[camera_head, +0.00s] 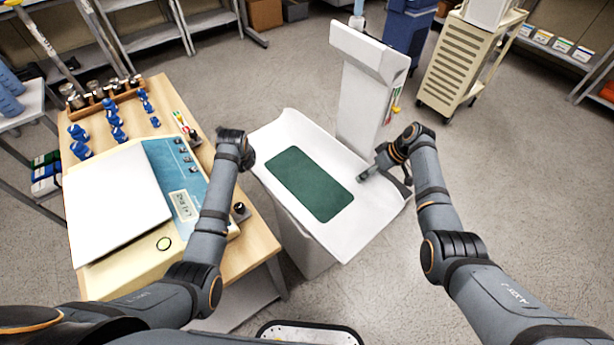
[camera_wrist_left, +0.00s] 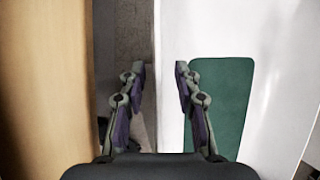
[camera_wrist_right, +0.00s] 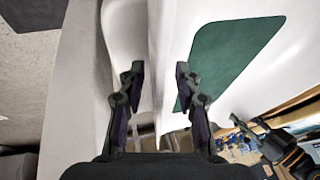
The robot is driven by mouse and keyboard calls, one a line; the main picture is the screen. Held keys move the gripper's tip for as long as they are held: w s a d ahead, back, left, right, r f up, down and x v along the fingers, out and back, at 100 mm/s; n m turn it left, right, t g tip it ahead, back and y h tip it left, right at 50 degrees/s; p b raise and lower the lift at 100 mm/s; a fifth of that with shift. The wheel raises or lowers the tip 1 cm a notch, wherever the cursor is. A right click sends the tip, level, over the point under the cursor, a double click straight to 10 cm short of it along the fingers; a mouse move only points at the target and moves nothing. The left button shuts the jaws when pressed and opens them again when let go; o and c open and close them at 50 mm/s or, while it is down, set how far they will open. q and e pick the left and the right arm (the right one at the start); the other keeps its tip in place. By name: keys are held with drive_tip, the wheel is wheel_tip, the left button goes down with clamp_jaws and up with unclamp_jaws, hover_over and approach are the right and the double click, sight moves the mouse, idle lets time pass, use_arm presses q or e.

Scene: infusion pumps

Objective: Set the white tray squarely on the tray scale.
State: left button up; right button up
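The white tray (camera_head: 283,129) has curved-up sides and a dark green pad (camera_head: 310,184). It lies over a white pedestal (camera_head: 311,247) beside a tall white post; whether it rests on it is hidden. A cream bench scale (camera_head: 123,262) with a blue panel and flat white plate stands at left; I cannot tell which is the tray scale. My left gripper (camera_head: 247,162) is at the tray's left edge; in the left wrist view the edge shows between its parted fingers (camera_wrist_left: 160,78). My right gripper (camera_head: 386,180) straddles the tray's right rim, fingers apart (camera_wrist_right: 160,80).
The white post (camera_head: 365,95) rises behind the tray. The wooden table (camera_head: 262,240) at left also holds blue parts (camera_head: 117,132) and a weight rack (camera_head: 105,97). A cream cart (camera_head: 462,60) stands at the back right. The floor at right is clear.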

use_arm(q)
drive_tip(key=shift+w+f, duration=0.15)
drive_tip(key=shift+f, duration=0.25)
use_arm(e)
drive_tip(key=shift+a+f, duration=0.2)
drive_tip(key=shift+f, duration=0.2)
use_arm(q)
clamp_jaws()
use_arm(e)
clamp_jaws()
